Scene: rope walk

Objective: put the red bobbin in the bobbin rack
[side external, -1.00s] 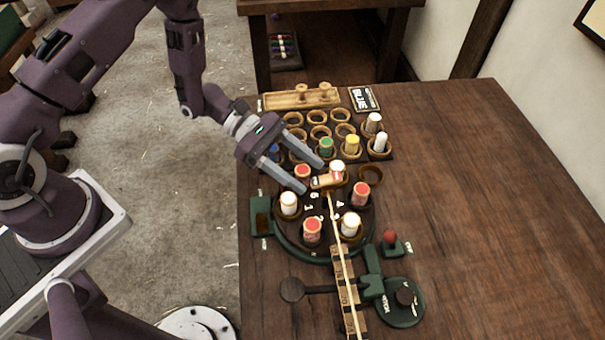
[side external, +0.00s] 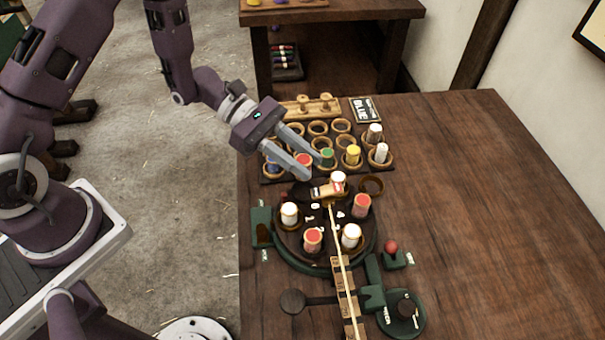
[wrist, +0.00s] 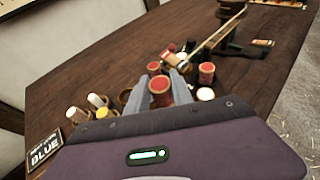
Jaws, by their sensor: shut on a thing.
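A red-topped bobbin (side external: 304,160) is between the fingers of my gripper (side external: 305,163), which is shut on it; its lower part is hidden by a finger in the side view. In the wrist view the same red bobbin (wrist: 159,88) shows its red top between both fingers. The bobbin rack (side external: 270,180) is a dark board with rows of wooden rings. Its front row holds blue (side external: 272,168), green (side external: 327,157), yellow (side external: 353,155) and white (side external: 382,152) bobbins. The held bobbin appears over or near the rack's front row; its height is unclear.
A round dark turntable (side external: 327,228) in front carries other red (side external: 362,206) and white (side external: 289,213) bobbins. A pale rope (side external: 337,235) runs from it toward the front. A BLUE sign (side external: 365,109) stands behind the rack. The table's right side is clear.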

